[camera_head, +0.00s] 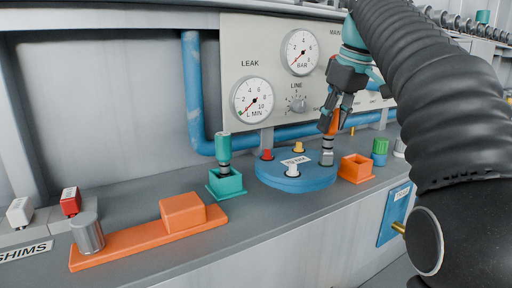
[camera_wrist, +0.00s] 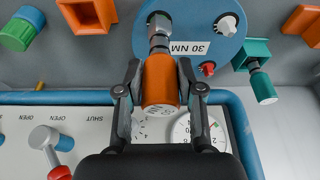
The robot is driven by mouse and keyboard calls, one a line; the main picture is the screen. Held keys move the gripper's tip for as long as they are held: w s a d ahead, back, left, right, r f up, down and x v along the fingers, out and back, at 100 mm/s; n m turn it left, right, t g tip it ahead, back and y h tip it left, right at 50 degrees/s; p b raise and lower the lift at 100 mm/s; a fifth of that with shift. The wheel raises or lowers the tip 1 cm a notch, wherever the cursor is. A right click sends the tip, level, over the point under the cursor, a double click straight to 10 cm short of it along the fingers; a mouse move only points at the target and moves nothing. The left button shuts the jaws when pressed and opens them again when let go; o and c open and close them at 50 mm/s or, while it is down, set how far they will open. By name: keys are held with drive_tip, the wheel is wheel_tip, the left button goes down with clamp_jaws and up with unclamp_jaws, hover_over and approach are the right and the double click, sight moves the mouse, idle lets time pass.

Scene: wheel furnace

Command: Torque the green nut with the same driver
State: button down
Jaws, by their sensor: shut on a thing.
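My gripper (camera_head: 340,104) is shut on an orange driver (camera_head: 330,123), which also shows between the fingers in the wrist view (camera_wrist: 160,82). The driver points down, with its silver socket (camera_head: 327,157) at the right part of the round blue flange (camera_head: 285,183). Socket and flange appear to meet; in the wrist view the socket (camera_wrist: 158,28) also lies over the flange (camera_wrist: 185,12). No green nut is visible; whatever is under the socket is hidden. A red nut (camera_head: 267,155), a yellow nut (camera_head: 298,148) and a white nut (camera_head: 292,171) show on the flange.
An orange holder (camera_head: 356,168) stands empty right of the flange. A teal driver (camera_head: 223,150) stands in a teal holder (camera_head: 226,184) to the left. A green-and-blue cylinder (camera_head: 380,152) stands at right. Blue pipe (camera_head: 195,90) and gauge panel (camera_head: 270,60) stand behind.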

drive_tip(key=shift+m+h+p, duration=0.3)
drive_tip(key=shift+m, duration=0.8)
drive_tip(key=c, duration=0.7)
unclamp_jaws()
drive_tip(key=a+v, duration=0.1)
drive_tip(key=v, duration=0.5)
drive_tip(key=s+f+m+t, duration=0.1)
drive_tip(key=s+f, duration=0.7)
drive_tip(key=f, duration=0.3)
drive_tip(key=s+f+m+t, duration=0.1)
drive_tip(key=s+f+m, duration=0.1)
drive_tip(key=s+f, duration=0.5)
drive_tip(key=s+f+m+h, duration=0.1)
drive_tip(key=s+f, duration=0.7)
drive_tip(key=f, duration=0.8)
drive_tip(key=shift+s+t, duration=0.3)
drive_tip(key=shift+t, duration=0.1)
